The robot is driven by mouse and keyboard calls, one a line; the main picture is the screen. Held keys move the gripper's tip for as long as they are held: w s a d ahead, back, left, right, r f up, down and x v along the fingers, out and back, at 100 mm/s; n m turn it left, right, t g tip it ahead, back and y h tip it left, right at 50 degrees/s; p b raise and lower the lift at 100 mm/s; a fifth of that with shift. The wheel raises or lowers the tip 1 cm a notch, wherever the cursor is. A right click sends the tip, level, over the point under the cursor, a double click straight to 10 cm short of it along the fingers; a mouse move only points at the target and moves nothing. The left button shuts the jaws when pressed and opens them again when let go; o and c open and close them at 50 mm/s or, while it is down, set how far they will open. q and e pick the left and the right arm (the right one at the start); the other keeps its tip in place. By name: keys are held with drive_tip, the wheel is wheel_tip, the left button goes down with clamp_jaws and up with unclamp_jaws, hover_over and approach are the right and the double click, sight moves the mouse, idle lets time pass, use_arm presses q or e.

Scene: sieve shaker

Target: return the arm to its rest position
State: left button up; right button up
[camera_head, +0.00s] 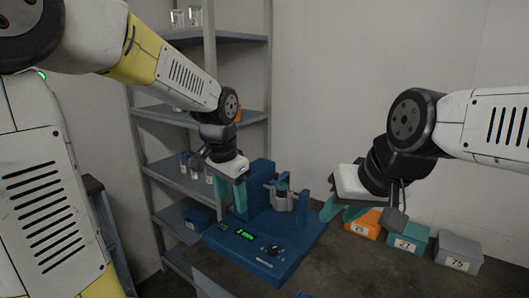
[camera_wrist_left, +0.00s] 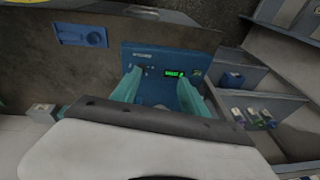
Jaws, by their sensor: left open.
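My left gripper (camera_head: 239,193) hangs in front of the blue sieve shaker's upright, at the left of the shaker (camera_head: 283,262) in the camera_head view. In the left wrist view its two teal fingers (camera_wrist_left: 160,90) are spread apart with nothing between them, and the shaker's panel with a lit green display (camera_wrist_left: 175,73) lies beyond them. My right gripper (camera_head: 342,210) is to the right of the shaker, partly hidden by its own wrist; its jaw opening is unclear. A grey cylindrical part (camera_head: 284,200) sits in the shaker between the two grippers.
An orange bin (camera_head: 363,227), a teal bin (camera_head: 408,246) and a grey bin (camera_head: 459,254), all labelled, stand on the dark bench (camera_head: 385,280) at right. A metal shelf rack (camera_head: 205,112) stands behind at left. A blue tray (camera_wrist_left: 82,35) shows in the wrist view.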

use_arm(q)
drive_tip(key=s+a+r+n+t, duration=0.1)
drive_tip(key=s+a+r+n, duration=0.1)
drive_tip(key=s, duration=0.5)
drive_tip(key=s+a+r+n+t+h, duration=0.1)
drive_tip(key=s+a+r+n+t, duration=0.1)
drive_tip(key=s, duration=0.5)
drive_tip(key=a+r+n, duration=0.1)
drive_tip(key=a+n, duration=0.1)
drive_tip(key=n, duration=0.1)
drive_tip(key=shift+s+n+t+h, duration=0.15)
drive_tip(key=shift+n+t+h, duration=0.15)
drive_tip(key=shift+c, duration=0.2)
idle(0.4)
